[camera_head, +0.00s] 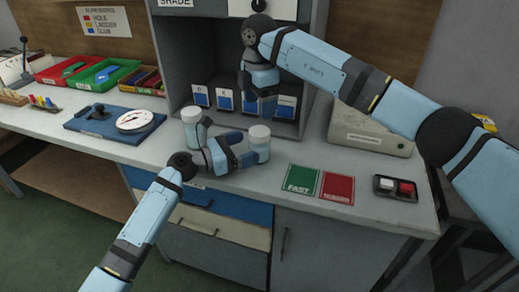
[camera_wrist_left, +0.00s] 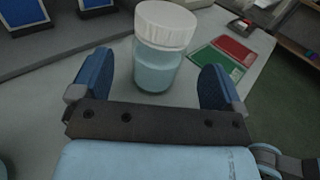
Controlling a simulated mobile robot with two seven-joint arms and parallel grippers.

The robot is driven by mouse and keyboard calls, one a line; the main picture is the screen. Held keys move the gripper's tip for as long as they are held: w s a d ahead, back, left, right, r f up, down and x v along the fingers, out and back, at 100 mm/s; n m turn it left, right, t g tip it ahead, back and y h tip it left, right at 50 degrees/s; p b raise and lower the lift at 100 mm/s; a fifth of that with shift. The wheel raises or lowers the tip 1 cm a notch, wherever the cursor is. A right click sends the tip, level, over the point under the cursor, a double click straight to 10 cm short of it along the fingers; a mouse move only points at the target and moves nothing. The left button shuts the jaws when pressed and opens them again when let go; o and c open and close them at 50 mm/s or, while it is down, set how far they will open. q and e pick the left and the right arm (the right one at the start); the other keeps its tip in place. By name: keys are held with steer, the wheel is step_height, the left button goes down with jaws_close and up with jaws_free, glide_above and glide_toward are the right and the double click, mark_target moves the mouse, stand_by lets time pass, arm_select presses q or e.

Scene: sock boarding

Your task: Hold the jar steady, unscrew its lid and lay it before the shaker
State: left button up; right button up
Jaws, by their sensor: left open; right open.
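A jar (camera_head: 259,152) with a white lid (camera_head: 260,132) and pale blue contents stands upright on the bench. In the left wrist view the jar (camera_wrist_left: 157,68) stands between and just beyond my open fingers, its ribbed lid (camera_wrist_left: 166,23) on it. My left gripper (camera_head: 247,147) is open at bench height, its fingers pointing at the jar; whether they touch it I cannot tell. My right gripper (camera_head: 258,97) is open and empty, hanging above and behind the jar. A second white-lidded jar (camera_head: 191,130) stands to the left. I cannot tell which thing is the shaker.
A grey booth (camera_head: 183,60) with several blue-and-white cards stands behind. A beige box-like device (camera_head: 370,130) is at right. Green (camera_head: 301,180) and red (camera_head: 337,187) cards and a two-button box (camera_head: 396,187) lie in front. A blue board (camera_head: 112,122) with a dial lies left.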

mark_target(250, 145)
arm_select(q)
steer(key=x, duration=0.5)
steer(key=shift+d, duration=0.1)
steer(key=c, duration=1.6)
jaws_close()
arm_select(e)
steer(key=m, duration=0.3)
steer(key=shift+m, duration=0.6)
steer(key=shift+f, duration=4)
